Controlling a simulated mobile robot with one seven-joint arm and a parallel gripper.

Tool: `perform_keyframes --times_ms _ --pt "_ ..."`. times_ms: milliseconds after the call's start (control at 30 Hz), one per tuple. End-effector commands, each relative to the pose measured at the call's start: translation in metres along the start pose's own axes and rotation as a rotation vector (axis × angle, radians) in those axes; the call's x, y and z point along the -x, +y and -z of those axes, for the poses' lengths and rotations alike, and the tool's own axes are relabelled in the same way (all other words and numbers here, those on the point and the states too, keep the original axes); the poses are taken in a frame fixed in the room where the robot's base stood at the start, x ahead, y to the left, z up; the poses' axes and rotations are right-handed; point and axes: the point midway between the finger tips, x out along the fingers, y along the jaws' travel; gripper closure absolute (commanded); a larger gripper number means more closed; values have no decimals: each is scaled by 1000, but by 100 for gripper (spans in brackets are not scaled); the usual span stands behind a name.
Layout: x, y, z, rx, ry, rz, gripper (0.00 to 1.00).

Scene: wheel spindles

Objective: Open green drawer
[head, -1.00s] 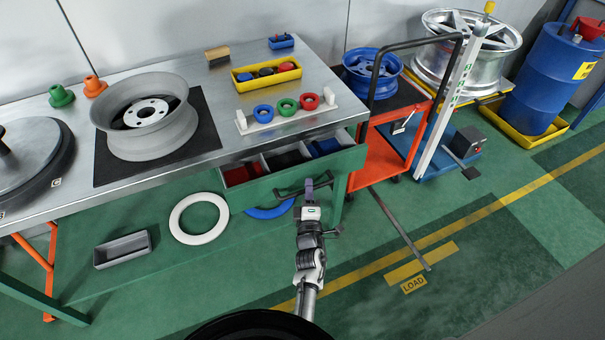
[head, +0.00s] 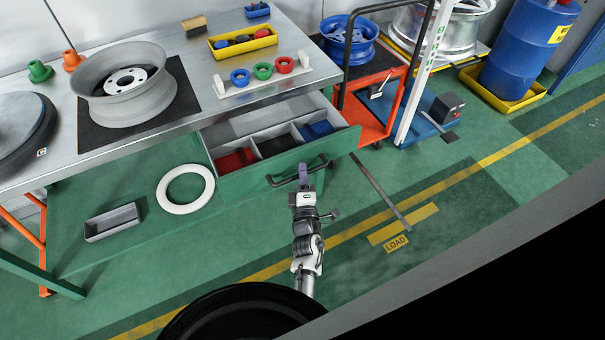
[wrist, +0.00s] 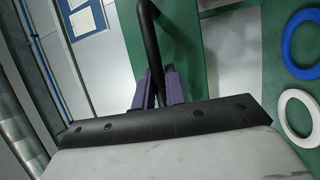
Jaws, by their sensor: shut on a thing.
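The green drawer (head: 235,172) under the steel bench is pulled well out. Its inside shows compartments with red, black and blue contents. A dark bar handle (head: 284,180) runs along its green front. My gripper (head: 303,174) is at the right part of this handle, its purple fingers on the bar. In the wrist view, the purple fingers (wrist: 158,88) are closed around the black handle bar (wrist: 150,40). The exact contact at the fingertips is partly hidden by the gripper body.
The bench top (head: 215,75) carries a grey wheel rim (head: 125,100), a yellow tray (head: 243,48) and colored rings. A red-orange cart (head: 372,110) stands close right of the drawer. A white ring (head: 186,189) and grey bin (head: 112,223) lie below. Green floor in front is open.

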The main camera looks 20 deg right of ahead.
Motion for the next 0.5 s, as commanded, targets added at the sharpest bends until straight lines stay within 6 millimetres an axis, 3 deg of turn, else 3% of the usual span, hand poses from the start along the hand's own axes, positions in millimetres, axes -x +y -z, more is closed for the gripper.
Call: perform_keyframes --times_ms 233,267,400,500 --pt "0 1 -1 1 -2 -1 100" --pt "0 1 -1 1 -2 -1 86" --pt "0 1 -1 1 -2 -1 68" --pt "0 0 -1 1 -1 -1 66"
